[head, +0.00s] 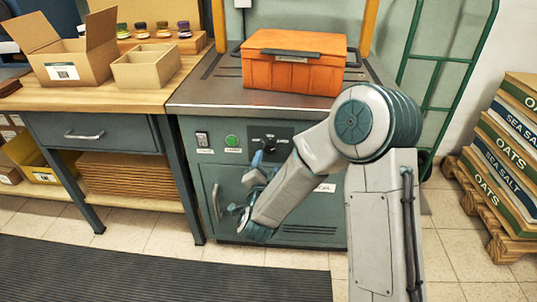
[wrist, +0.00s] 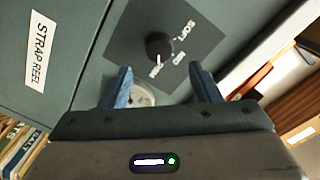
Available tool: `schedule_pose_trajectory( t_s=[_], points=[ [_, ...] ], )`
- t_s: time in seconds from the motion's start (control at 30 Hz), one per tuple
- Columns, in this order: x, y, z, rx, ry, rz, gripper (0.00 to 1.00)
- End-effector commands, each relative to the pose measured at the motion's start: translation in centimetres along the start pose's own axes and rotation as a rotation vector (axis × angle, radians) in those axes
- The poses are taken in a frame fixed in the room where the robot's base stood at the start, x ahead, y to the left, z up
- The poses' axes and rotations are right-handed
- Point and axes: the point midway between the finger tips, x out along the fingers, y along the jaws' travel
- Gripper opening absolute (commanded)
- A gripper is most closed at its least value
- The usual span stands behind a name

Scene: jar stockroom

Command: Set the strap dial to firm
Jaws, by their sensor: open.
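The strap dial (wrist: 160,46) is a black round knob on a dark plate on the green machine's front. Its white pointer mark points toward the lower of several small white labels, which I cannot read surely. In the head view the dial plate (head: 284,131) shows just above my gripper (head: 262,160), partly covered by it. In the wrist view my gripper (wrist: 161,70) is open, its blue fingers either side of and short of the knob, apparently not touching it. A pale round part (wrist: 143,96) shows between the fingers, partly hidden.
The green machine (head: 215,180) also carries a switch (head: 203,139) and a green button (head: 232,141) left of the dial. An orange crate (head: 290,75) stands on top. A workbench (head: 120,98) adjoins at left; a pallet of boxes (head: 500,150) stands right.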

Motion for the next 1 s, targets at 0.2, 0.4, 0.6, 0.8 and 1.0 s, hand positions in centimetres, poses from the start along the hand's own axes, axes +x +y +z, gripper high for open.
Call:
schedule_pose_trajectory(
  t_s=[0.2,0.4,0.6,0.8,1.0],
  points=[
    [-4.6,-0.1,0.0,-0.002,-0.003,-0.002,0.57],
    [-6.7,0.0,0.0,0.000,-0.002,0.001,0.57],
    [-7.0,0.0,0.0,0.000,0.000,0.000,0.57],
    [-7.0,0.0,0.0,0.000,0.000,0.000,0.57],
    [-7.0,-0.2,-0.2,-0.002,-0.005,0.001,0.57]
  ],
)
